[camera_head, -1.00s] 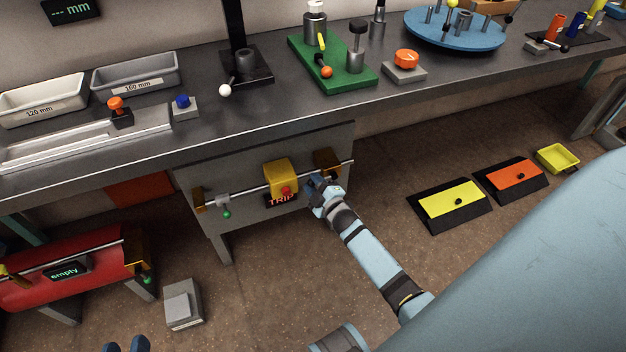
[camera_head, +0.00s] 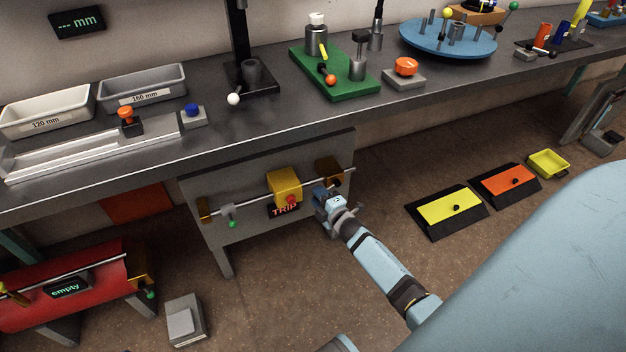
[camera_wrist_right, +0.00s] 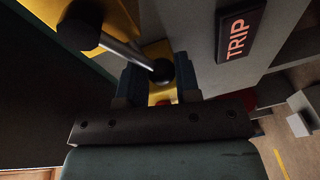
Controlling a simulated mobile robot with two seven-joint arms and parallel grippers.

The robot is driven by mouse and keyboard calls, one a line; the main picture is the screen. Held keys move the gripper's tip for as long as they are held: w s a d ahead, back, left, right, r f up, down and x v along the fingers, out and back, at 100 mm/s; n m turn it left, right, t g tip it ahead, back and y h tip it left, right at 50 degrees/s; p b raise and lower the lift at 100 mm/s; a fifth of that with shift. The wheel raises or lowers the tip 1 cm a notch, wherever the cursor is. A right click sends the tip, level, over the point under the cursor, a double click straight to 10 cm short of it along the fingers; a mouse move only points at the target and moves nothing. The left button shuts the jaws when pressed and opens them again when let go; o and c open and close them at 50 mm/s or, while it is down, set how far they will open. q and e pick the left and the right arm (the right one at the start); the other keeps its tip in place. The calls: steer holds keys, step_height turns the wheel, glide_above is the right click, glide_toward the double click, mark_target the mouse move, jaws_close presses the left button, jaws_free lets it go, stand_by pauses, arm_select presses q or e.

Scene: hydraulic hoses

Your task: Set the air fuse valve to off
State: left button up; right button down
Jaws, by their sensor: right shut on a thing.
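A grey panel (camera_head: 245,215) under the bench carries a metal pipe with a yellow box (camera_head: 284,187), a red button (camera_head: 291,201) and a lit TRIP display (camera_head: 284,210); the display also shows in the right wrist view (camera_wrist_right: 238,36). A brass block (camera_head: 328,170) sits near the pipe's right end. My right gripper (camera_head: 322,193) is at the panel, right of the yellow box. In the wrist view its fingers (camera_wrist_right: 157,84) are shut around a black knob (camera_wrist_right: 160,71) on a metal rod, seemingly the valve handle. A second, larger black knob (camera_wrist_right: 80,25) is at the rod's upper-left end. My left gripper is out of view.
A green-handled valve (camera_head: 231,222) is on the panel's left. A red tank (camera_head: 65,290) marked empty stands lower left beside a grey floor box (camera_head: 186,320). The bench (camera_head: 215,120) overhangs the panel.

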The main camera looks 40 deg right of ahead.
arm_select(q)
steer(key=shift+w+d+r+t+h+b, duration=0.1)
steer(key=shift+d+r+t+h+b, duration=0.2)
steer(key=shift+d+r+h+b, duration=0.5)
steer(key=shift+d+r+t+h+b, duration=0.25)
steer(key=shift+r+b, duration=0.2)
steer(key=shift+b, duration=0.75)
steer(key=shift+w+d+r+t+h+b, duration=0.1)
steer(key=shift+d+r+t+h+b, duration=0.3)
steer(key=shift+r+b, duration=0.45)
arm_select(e)
steer(key=s+d+f+n+g+h, duration=0.1)
steer(key=d+f+n+h, duration=0.2)
steer(key=d+n, duration=0.3)
steer(key=shift+s+d+f+n+g, duration=0.2)
steer(key=shift+d+f+n+g, duration=0.25)
steer(key=shift+n, duration=2.05)
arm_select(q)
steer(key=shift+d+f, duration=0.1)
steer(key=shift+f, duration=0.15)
arm_select(e)
steer(key=c, duration=0.8)
jaws_free()
steer(key=shift+a+f, duration=0.1)
steer(key=shift+a, duration=0.05)
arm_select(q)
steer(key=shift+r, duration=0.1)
arm_select(e)
steer(key=shift+a, duration=0.1)
